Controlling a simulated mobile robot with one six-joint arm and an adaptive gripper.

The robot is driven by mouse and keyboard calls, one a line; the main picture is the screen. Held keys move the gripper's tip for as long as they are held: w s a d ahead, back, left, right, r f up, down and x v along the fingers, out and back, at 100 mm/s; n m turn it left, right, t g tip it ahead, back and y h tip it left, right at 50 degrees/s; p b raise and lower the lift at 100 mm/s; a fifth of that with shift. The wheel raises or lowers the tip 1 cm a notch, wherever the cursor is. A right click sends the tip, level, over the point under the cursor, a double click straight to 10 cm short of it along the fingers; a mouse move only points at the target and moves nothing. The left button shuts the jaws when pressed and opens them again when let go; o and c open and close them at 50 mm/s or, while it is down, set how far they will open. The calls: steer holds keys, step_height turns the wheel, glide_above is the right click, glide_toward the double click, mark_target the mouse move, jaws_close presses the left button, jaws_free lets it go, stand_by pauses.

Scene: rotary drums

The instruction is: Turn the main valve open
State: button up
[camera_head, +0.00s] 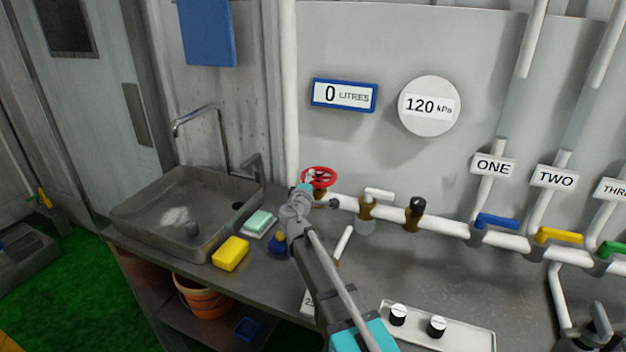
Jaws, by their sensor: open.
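A red handwheel (322,184), which looks like the main valve, sits on the white pipe at the wall, left of the middle. My arm reaches up from the bottom, and my gripper (308,178) is at the wheel's left side, overlapping it in this view. The gripper is open. Its fingers are small here, and I cannot tell whether they touch the rim. The arm's end hides part of the wheel and the pipe below it.
Right along the pipe are a white lever (379,194), a brass fitting with a black knob (416,208), and blue (497,221), yellow (559,235) and green levers (614,248). A sink (150,215), yellow sponge (231,253) and soap (260,221) lie left. A knob panel (465,335) sits in front.

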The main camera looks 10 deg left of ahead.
steer(key=shift+w, duration=0.75)
steer(key=shift+d, duration=0.1)
jaws_close()
